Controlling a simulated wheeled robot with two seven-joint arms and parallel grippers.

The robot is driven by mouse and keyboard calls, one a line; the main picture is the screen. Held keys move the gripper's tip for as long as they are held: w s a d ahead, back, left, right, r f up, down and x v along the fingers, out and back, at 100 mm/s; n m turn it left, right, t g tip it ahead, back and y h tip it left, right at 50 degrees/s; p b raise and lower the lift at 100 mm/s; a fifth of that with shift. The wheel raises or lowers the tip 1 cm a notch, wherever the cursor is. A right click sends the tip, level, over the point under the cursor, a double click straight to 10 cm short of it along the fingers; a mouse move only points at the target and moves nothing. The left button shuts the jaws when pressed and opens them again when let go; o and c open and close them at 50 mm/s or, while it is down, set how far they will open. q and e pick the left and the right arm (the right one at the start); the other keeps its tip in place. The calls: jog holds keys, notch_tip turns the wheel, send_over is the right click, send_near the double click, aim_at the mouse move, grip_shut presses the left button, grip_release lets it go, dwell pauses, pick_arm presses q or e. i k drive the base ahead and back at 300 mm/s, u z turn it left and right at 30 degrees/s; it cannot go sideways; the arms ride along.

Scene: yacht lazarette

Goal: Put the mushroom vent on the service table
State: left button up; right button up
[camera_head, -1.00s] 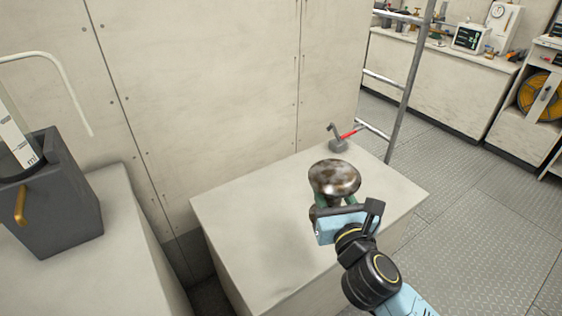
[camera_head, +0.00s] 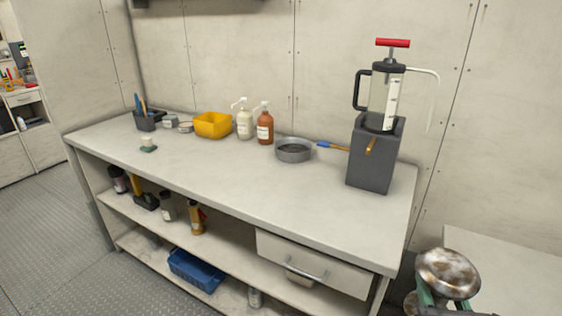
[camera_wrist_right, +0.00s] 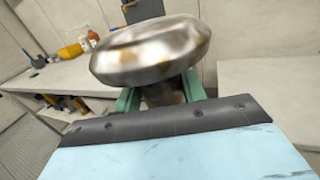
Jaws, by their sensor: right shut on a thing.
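The mushroom vent (camera_head: 449,272) is a round, brown-stained metal cap on a stem, at the lower right of the head view. My right gripper (camera_head: 430,299) is shut on its stem, with green fingers on either side. In the right wrist view the vent's cap (camera_wrist_right: 150,50) sits above the green fingers (camera_wrist_right: 160,92) and hides most of the stem. A long pale table (camera_head: 230,185) with shelves and a drawer fills the middle of the head view; whether it is the service table I cannot tell. My left gripper is not in view.
On the long table stand a dark grey box (camera_head: 370,160) holding a pump, a grey round pan (camera_head: 293,150), two pump bottles (camera_head: 264,128) and a yellow bin (camera_head: 212,124). Its front middle is clear. Another pale surface (camera_head: 510,262) lies at the right.

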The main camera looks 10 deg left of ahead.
aim_at(192, 159)
jog(key=u, duration=0.15)
jog(key=k, duration=0.35)
jog(key=u, duration=1.7)
jog(key=i, duration=1.35)
jog(key=z, duration=0.5)
jog(key=i, duration=0.85)
jog(key=z, duration=0.85)
